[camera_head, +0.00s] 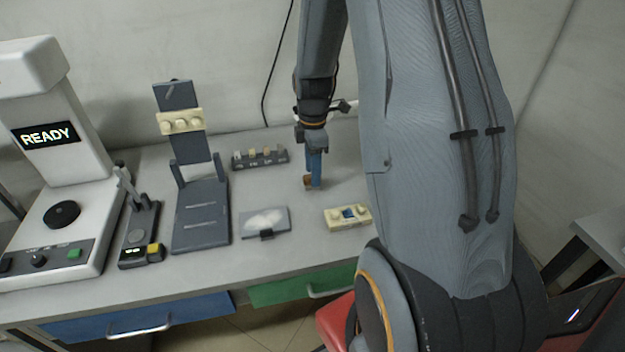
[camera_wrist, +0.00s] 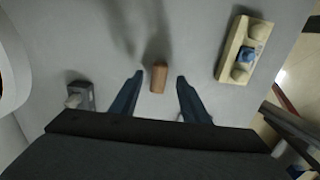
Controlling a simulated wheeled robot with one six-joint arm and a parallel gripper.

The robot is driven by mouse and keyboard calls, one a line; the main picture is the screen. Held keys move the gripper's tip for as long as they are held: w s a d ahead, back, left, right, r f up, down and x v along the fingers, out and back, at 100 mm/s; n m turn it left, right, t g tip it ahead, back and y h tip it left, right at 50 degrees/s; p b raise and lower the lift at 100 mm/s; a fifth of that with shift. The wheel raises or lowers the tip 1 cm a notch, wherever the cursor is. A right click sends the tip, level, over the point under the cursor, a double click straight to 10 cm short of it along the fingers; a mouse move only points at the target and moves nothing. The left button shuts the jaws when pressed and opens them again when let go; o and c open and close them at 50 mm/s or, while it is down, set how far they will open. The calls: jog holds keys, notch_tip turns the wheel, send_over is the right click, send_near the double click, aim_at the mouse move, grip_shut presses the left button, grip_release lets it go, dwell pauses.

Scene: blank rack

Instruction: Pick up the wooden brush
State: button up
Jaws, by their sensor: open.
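The wooden brush shows in the wrist view as a short brown block (camera_wrist: 159,77) on the grey table, centred ahead of the gap between my fingers. My gripper (camera_wrist: 158,92) is open, with one blue finger on each side of that gap. In the head view my gripper (camera_head: 314,183) points down at the table, and a small brown part of the brush (camera_head: 308,181) shows beside the fingers. The rest of the brush is hidden there. I cannot tell whether the fingers touch it.
A cream block with knobs and a blue centre (camera_head: 347,217) lies to the front right; it also shows in the wrist view (camera_wrist: 243,50). A dark rack with small pieces (camera_head: 260,158) stands behind left. A grey tray with white material (camera_head: 264,221) lies front left. A READY machine (camera_head: 62,215) stands far left.

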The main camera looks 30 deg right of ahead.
jog(key=shift+w+f+p, duration=0.1)
jog(key=shift+f+p, duration=0.25)
jog(key=shift+f, duration=1.2)
jog(key=shift+c, duration=0.4)
grip_shut()
jog(key=shift+r, duration=0.15)
